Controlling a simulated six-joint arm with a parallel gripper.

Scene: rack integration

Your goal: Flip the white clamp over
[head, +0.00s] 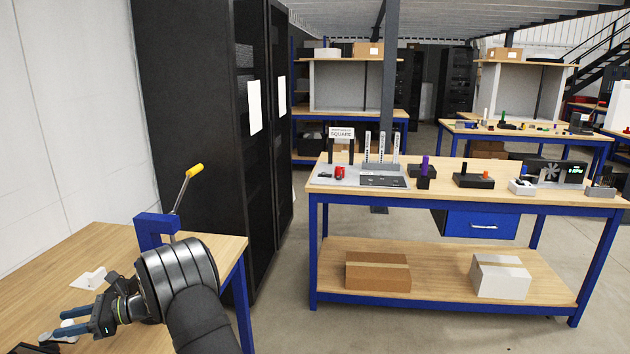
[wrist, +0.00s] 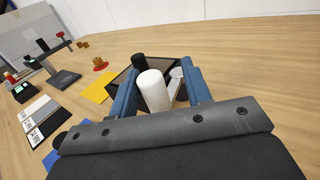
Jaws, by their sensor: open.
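A white rounded cylinder (wrist: 153,90), which looks like the clamp's handle, stands between the blue fingers of my gripper (wrist: 160,84) in the wrist view. The fingers are open, one on each side of it. I cannot tell whether either touches it. A dark tray or frame (wrist: 122,77) with a black knob (wrist: 139,61) lies just beyond, and a pale flat part shows beside the cylinder. In the head view my gripper (head: 60,324) is low over the left wooden table, with white parts at its fingertips. The rest of the clamp is hidden.
In the head view a white bracket-like piece (head: 89,279) lies behind my gripper, and a blue vise with a yellow-tipped lever (head: 155,226) stands at the table's edge. In the wrist view a yellow sheet (wrist: 92,88), labelled cards (wrist: 40,115) and a grey stand (wrist: 63,78) lie left.

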